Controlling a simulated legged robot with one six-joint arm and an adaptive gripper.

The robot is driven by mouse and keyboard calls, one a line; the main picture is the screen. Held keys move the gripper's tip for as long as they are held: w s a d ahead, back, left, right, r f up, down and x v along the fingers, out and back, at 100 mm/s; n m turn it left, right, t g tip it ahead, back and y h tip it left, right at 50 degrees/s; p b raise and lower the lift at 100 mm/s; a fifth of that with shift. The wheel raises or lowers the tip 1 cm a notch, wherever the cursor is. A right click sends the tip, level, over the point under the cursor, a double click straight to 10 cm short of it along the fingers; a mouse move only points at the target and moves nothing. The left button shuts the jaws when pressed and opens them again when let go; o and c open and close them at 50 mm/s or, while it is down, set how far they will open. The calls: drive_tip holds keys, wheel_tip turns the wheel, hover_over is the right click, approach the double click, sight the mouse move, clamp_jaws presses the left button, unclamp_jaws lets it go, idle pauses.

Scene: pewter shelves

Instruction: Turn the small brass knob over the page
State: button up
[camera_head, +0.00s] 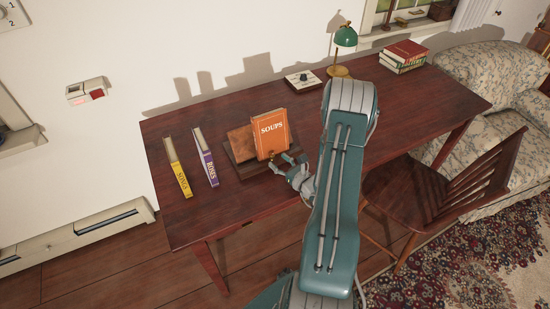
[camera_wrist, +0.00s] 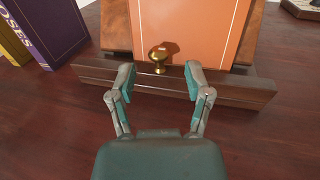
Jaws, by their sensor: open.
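The small brass knob (camera_wrist: 160,58) stands above the dark wooden ledge, in front of the lower part of an orange book. My gripper (camera_wrist: 159,80) is open in the wrist view, its two fingers on either side of the knob and a little short of it, with nothing between the pads. In the head view the orange book (camera_head: 270,136), marked SOUPS, leans upright on a wooden stand (camera_head: 239,147). My gripper (camera_head: 285,164) is at the front of the stand there. The knob is small and partly hidden by the gripper in that view.
A yellow book (camera_head: 178,168) and a purple book (camera_head: 206,158) stand left of the stand. A green lamp (camera_head: 345,38), a small dial box (camera_head: 303,79) and stacked books (camera_head: 403,56) are at the back. A wooden chair (camera_head: 440,190) stands at the right front. The table front is clear.

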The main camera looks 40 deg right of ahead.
drive_tip(key=s, duration=0.9)
drive_tip(key=shift+s+d, duration=0.15)
drive_tip(key=shift+s, duration=0.1)
drive_tip(key=w+a+r+n+g+y, duration=0.1)
drive_tip(key=a+r+n+g+y, duration=0.5)
drive_tip(key=a+r+n, duration=0.35)
drive_tip(key=w+a+r+n+g+y, duration=0.2)
drive_tip(key=a+r+n+g+y, duration=0.45)
drive_tip(key=a+n, duration=0.5)
drive_tip(key=s+a+r+n+h, duration=0.3)
drive_tip(key=s+r+n+h, duration=0.2)
drive_tip(key=r+n+h, duration=0.1)
drive_tip(key=s+a+r+n+h, duration=0.4)
drive_tip(key=s+r+n+h, duration=0.2)
drive_tip(key=r+n+h, duration=0.1)
drive_tip(key=shift+a+r+n, duration=0.15)
drive_tip(key=shift+r+n, duration=0.4)
drive_tip(key=shift+n, duration=0.35)
drive_tip(key=shift+w, duration=0.1)
